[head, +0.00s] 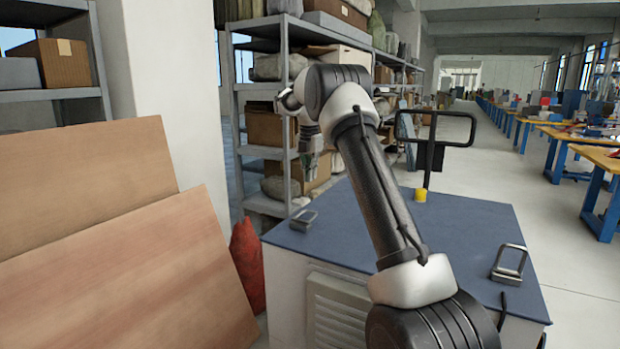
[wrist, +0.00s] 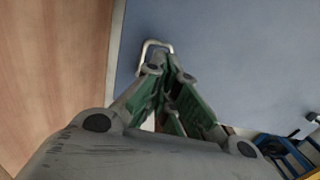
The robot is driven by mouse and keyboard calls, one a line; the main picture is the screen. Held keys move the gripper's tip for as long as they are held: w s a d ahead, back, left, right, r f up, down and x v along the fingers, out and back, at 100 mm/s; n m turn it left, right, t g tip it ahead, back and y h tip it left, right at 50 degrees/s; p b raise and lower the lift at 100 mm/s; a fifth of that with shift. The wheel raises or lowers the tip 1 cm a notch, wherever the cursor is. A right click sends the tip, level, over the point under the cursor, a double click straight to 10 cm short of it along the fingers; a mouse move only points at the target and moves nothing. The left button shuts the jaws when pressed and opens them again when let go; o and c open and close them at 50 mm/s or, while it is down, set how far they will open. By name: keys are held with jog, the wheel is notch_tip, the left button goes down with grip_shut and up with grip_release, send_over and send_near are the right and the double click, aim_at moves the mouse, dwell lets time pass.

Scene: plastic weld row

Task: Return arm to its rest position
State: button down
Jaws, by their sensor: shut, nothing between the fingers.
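My arm rises from the lower right of the head view, over the blue top of my base, and bends at an elbow near the shelving. My gripper (head: 308,160) hangs at the far end of the arm, partly hidden behind my own links, left of the arm's middle. In the wrist view my gripper (wrist: 168,75) shows grey and green fingers drawn together at the tips, with nothing between them. The tips appear over the blue top near a metal handle, apart from or touching it I cannot tell.
Wooden boards (head: 120,240) lean at the left, by a white pillar (head: 160,90). Grey shelving (head: 285,90) with boxes stands behind my gripper. A red sack (head: 247,265) sits beside the boards. Blue-legged workbenches (head: 580,150) line the right, with open floor (head: 500,150) before them.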

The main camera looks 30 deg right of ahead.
dwell(0.3)
jog(key=s+a+f+m, duration=0.2)
jog(key=s+f+m, duration=0.2)
jog(key=s+m, duration=0.7)
jog(key=s+a+r+m+t, duration=0.1)
jog(key=s+a+r+m, duration=0.2)
jog(key=s, duration=0.9)
jog(key=s+a+r+m+t, duration=0.1)
jog(key=s+a+r+m, duration=0.2)
jog(key=s, duration=0.9)
jog(key=s+a+r+m+t, duration=0.2)
jog(key=s+m, duration=0.5)
jog(key=s, duration=0.5)
jog(key=shift+a+r+m, duration=0.4)
jog(key=shift+a+r, duration=0.35)
jog(key=shift+r, duration=0.2)
